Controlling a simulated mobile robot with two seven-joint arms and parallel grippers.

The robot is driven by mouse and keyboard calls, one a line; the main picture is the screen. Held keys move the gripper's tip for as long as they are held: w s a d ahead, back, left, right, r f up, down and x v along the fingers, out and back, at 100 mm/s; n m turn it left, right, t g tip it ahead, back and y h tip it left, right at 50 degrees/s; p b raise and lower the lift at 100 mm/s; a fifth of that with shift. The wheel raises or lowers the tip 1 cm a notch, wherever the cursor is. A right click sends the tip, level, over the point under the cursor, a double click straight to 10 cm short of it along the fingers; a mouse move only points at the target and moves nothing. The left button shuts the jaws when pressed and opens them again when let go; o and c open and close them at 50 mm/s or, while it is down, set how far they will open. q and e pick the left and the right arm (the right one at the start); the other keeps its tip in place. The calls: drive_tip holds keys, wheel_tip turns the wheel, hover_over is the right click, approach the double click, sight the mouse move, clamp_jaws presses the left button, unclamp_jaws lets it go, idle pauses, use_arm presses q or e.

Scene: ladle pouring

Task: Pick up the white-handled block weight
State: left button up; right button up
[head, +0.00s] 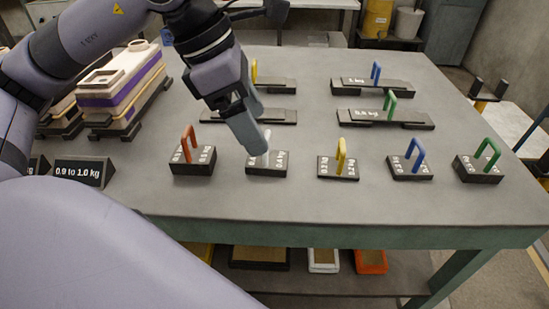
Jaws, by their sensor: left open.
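The white-handled block weight (267,168) is a small black block with a pale upright handle. It sits in the front row on the grey table (300,203), between the orange-handled block (193,164) and the yellow-handled block (338,170). My left gripper (262,150) comes down from the upper left, its fingertips at the white handle. The gripper is open, and its fingers hide the upper part of the handle. I cannot tell whether the fingers touch the handle. My right gripper is not in view.
A blue-handled block (409,168) and a green-handled block (480,168) stand further right. Behind are low dark stands (385,120), some with handled weights. A "0.9 to 1.0 kg" sign (84,172) and stacked cases (122,88) are at left. The table's front strip is clear.

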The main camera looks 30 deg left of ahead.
sight(270, 159)
use_arm(q)
drive_tip(key=x, duration=0.3)
drive_tip(key=b+x, duration=0.1)
drive_tip(key=x, duration=0.1)
drive_tip(key=shift+d+f, duration=0.25)
drive_tip(key=shift+d, duration=0.15)
clamp_jaws()
